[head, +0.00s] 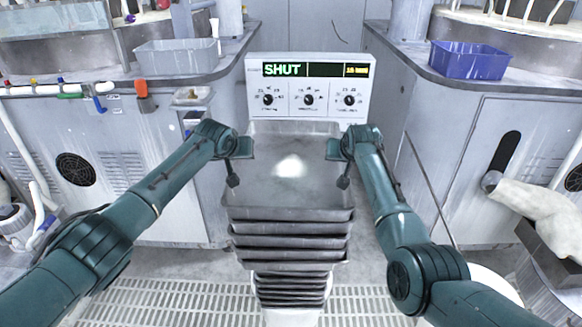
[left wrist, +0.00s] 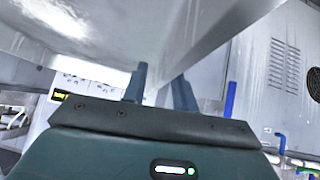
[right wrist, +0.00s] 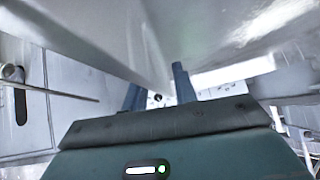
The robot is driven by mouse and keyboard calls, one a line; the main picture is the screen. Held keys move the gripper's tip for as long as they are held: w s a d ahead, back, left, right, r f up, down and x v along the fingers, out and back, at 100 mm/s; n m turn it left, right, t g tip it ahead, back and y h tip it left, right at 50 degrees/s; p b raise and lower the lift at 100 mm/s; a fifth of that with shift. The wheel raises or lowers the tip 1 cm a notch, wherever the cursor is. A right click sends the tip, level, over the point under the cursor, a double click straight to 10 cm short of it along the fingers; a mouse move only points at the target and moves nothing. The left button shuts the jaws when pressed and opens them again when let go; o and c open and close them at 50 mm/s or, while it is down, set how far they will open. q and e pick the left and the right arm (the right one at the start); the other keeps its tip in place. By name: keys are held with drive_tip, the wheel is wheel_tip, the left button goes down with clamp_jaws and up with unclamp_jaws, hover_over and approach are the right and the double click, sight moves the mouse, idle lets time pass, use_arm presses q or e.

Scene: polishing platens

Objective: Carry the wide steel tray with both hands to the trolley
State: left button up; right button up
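The wide steel tray (head: 290,185) is in the middle of the head view, roughly level, with a bright glare spot on its floor. My left gripper (head: 238,165) is at its left side and my right gripper (head: 343,165) at its right side, about opposite each other. In the left wrist view the fingers (left wrist: 160,88) stand on either side of the tray's edge. In the right wrist view the fingers (right wrist: 156,90) also straddle the edge. The exact finger contact is partly hidden. No trolley can be clearly identified.
Below the tray is a grey stepped stack (head: 290,243). A white control panel (head: 308,86) reading SHUT stands just behind. Benches flank it, with a grey bin (head: 176,58) on the left and a blue bin (head: 468,62) on the right. Grated floor (head: 180,300) shows at lower left.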

use_arm(q)
drive_tip(key=shift+w+f, duration=0.25)
drive_tip(key=shift+w, duration=0.05)
use_arm(e)
drive_tip(key=shift+w+f, duration=0.25)
drive_tip(key=shift+f, duration=0.05)
use_arm(q)
clamp_jaws()
use_arm(e)
clamp_jaws()
idle(0.9)
